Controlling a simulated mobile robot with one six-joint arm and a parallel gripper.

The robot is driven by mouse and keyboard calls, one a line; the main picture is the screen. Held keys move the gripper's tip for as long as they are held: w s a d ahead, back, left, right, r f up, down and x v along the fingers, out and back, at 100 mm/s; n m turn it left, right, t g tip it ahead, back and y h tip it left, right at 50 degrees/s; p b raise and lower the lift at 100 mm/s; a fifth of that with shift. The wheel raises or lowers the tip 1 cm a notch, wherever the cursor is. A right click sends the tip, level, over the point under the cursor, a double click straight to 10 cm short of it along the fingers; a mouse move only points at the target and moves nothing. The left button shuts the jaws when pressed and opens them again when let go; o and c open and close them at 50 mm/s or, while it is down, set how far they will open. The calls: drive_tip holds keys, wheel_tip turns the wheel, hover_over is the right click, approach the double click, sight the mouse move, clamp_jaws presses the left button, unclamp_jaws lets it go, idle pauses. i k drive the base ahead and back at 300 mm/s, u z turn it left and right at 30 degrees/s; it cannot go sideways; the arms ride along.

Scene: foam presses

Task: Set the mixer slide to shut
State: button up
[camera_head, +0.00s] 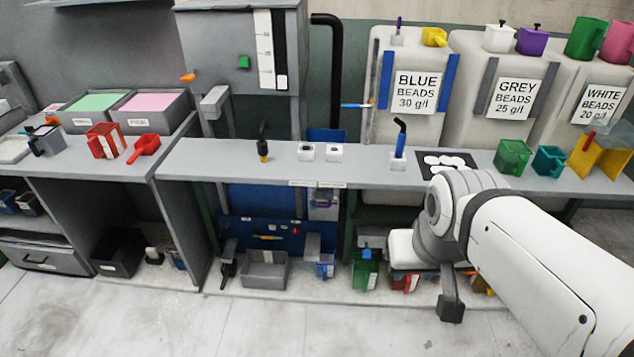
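I cannot tell for certain which part is the mixer slide. A grey machine cabinet (225,40) at the upper left centre carries a black and white marked strip (265,48), a green button (243,62) and an orange-tipped handle (188,77). My arm comes in from the right, and my gripper (451,308) points down in front of the bench, well to the right of the cabinet. Its fingers are too unclear to show a gap.
A long grey bench (225,160) holds a black-handled tool (263,142), small white blocks (306,152) and scoops. Labelled bead containers (410,125) stand behind it. A grey bin (265,268) and coloured cups (365,270) sit low beneath. The front floor is clear.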

sight(316, 195)
drive_tip(key=i, duration=0.9)
drive_tip(key=z, duration=0.05)
